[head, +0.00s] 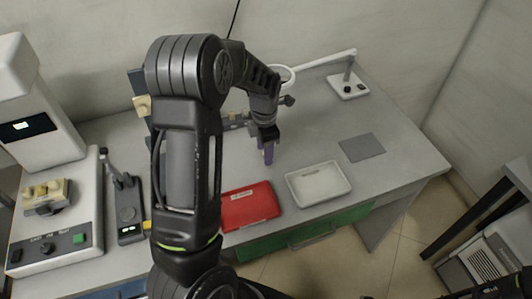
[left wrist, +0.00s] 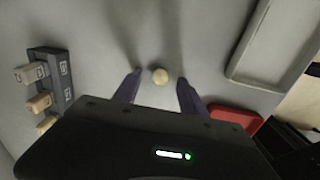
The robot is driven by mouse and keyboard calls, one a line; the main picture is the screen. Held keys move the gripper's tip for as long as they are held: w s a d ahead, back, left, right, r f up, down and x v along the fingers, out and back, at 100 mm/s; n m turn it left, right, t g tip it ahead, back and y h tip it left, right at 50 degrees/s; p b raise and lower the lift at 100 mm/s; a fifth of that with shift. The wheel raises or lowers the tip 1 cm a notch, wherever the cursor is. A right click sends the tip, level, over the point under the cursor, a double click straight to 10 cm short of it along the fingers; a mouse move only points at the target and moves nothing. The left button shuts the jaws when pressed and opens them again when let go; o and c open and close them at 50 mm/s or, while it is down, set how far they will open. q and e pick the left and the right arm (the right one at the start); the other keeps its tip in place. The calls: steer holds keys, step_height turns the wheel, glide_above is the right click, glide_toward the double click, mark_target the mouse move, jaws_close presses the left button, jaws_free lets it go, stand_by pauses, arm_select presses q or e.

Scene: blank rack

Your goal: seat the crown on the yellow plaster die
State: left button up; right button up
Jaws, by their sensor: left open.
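My left gripper (head: 268,154) is open, pointing down over the middle of the grey table. In the left wrist view its two purple fingers (left wrist: 159,92) stand apart. A small round cream piece (left wrist: 160,76), which looks like the crown, lies on the table between and slightly beyond the fingertips, touching neither. It cannot be made out in the head view. Yellowish plaster pieces (head: 45,190) sit on a holder on the white machine at the left; I cannot tell for sure which is the yellow die.
A dark rack (left wrist: 62,75) with several tan blocks stands left of the fingers in the wrist view. A white tray (head: 290,185), a red case (head: 250,207) and a grey mat (head: 362,147) lie on the table. A white-armed lamp (head: 348,88) stands behind.

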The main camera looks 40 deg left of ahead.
stand_by(0.4)
arm_select(q)
jaws_close()
stand_by(0.4)
